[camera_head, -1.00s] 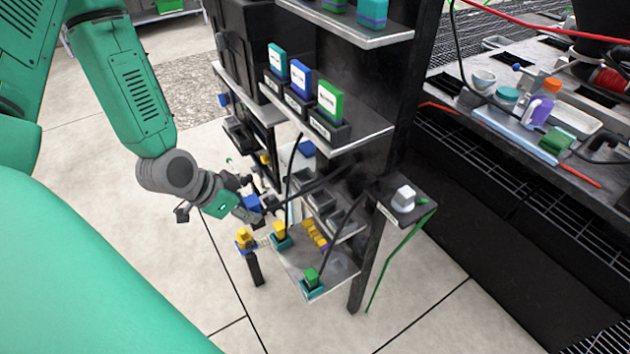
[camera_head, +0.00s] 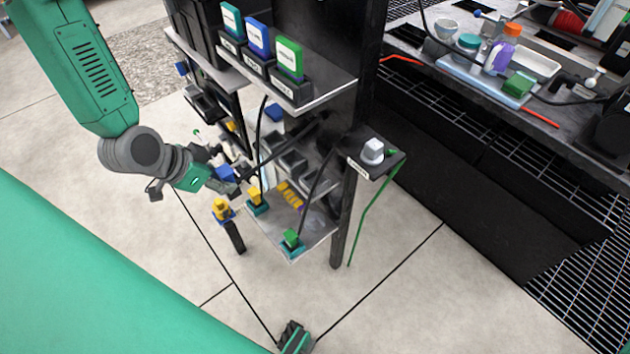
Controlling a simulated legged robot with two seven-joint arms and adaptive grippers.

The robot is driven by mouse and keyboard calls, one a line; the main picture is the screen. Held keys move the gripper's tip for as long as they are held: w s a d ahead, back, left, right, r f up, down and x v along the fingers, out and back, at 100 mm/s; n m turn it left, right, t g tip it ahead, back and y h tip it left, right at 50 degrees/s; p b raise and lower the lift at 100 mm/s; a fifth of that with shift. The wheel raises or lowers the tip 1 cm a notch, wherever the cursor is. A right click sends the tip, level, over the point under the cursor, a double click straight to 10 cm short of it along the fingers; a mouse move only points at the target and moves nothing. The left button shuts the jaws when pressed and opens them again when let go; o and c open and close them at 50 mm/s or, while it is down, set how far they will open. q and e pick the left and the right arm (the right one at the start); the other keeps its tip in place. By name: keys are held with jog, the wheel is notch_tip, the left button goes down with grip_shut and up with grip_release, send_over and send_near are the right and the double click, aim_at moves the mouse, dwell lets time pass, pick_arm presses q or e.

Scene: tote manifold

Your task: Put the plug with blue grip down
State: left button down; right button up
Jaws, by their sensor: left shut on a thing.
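My left gripper (camera_head: 228,180) is shut on the plug with blue grip (camera_head: 224,173), left of the rack. Its blue grip shows between the dark fingers; the rest of the plug is mostly hidden. The plug appears above and close to a yellow-topped post (camera_head: 222,210), but I cannot tell the exact gap. A yellow plug (camera_head: 255,196) and a green plug (camera_head: 291,239) stand in teal bases on the low shelf (camera_head: 312,240).
The rack's upper shelf (camera_head: 318,90) holds labelled teal, blue and green blocks. A white plug (camera_head: 372,151) sits on a side ledge with a green cable (camera_head: 370,215). A cluttered bench (camera_head: 560,130) stands at right. A dark, green-striped thing (camera_head: 295,338) shows at the bottom. Floor is open in front.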

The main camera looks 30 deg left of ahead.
pick_arm(q)
jog(key=s+d+p, duration=0.2)
jog(key=s+d, duration=0.1)
jog(key=d, duration=0.4)
jog(key=w+d+b, duration=0.2)
jog(key=w+b, duration=0.1)
jog(key=w, duration=0.2)
jog(key=w+d+b, duration=0.2)
jog(key=w, duration=0.4)
jog(key=w+d+b, duration=0.2)
jog(key=w+b, duration=0.1)
jog(key=w, duration=0.2)
jog(key=shift+w+d+f+b, duration=0.1)
jog(key=shift+w+d+b, duration=0.05)
jog(key=shift+d+b, duration=0.2)
jog(key=shift+f+b, duration=0.65)
jog(key=shift+f, duration=1.1)
jog(key=shift+f, duration=0.15)
jog(key=c, duration=1.3)
grip_release()
